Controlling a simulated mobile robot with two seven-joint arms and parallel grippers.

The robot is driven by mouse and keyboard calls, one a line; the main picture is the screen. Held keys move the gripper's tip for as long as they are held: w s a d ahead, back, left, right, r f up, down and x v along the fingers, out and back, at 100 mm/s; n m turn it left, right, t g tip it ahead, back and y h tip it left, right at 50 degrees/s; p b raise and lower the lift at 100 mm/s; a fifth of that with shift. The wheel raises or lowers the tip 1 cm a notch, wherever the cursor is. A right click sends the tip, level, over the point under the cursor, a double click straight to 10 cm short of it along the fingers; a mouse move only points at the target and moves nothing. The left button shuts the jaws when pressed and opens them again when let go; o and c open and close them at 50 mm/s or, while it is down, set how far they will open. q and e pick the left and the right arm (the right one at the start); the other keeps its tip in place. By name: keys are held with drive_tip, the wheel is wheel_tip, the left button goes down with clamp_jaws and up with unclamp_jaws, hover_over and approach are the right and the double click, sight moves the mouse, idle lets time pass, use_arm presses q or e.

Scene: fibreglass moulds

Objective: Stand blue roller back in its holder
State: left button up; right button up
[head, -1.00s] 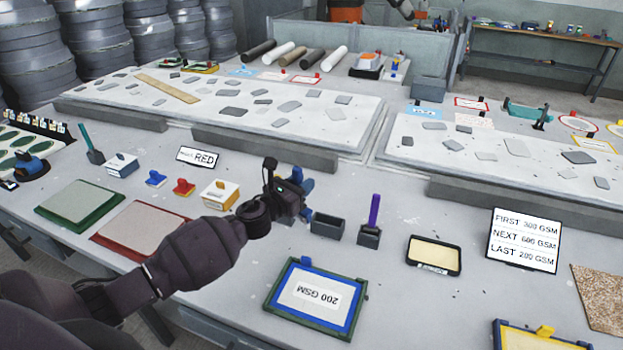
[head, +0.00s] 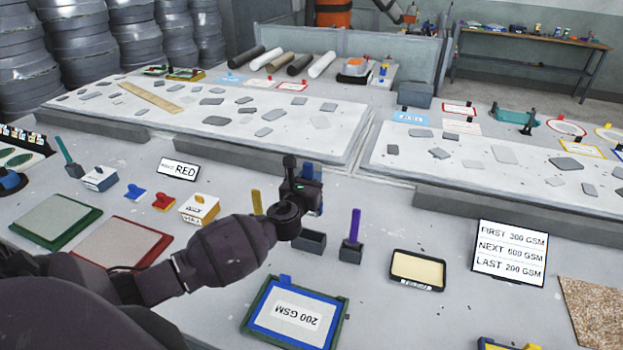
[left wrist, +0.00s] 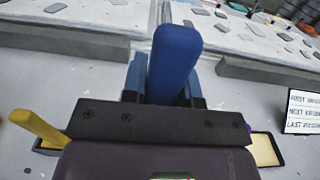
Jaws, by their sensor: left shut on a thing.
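My left gripper (head: 314,196) is shut on the blue roller and holds it above the table. In the left wrist view the blue roller (left wrist: 175,58) stands up between the fingers; its lower part is hidden by the gripper body. In the head view the gripper mostly hides it. A dark, open-topped holder (head: 311,243) with nothing seen standing in it is on the table just below the gripper. A purple roller (head: 355,224) stands upright in a similar holder (head: 351,253) to its right. A yellow handle (head: 257,201) shows left of the gripper, its base hidden by my arm. My right gripper is not in view.
A tray of pale yellow material (head: 417,270) and a sign listing GSM values (head: 510,252) are to the right. A blue-framed 200 GSM board (head: 296,312) lies in front. A white-and-yellow box (head: 199,209) is to the left. Bare table lies behind the holders.

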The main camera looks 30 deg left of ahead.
use_arm(q)
wheel_tip(320, 180, down, 12)
drive_tip(key=b, duration=0.8)
drive_tip(key=shift+b, duration=0.4)
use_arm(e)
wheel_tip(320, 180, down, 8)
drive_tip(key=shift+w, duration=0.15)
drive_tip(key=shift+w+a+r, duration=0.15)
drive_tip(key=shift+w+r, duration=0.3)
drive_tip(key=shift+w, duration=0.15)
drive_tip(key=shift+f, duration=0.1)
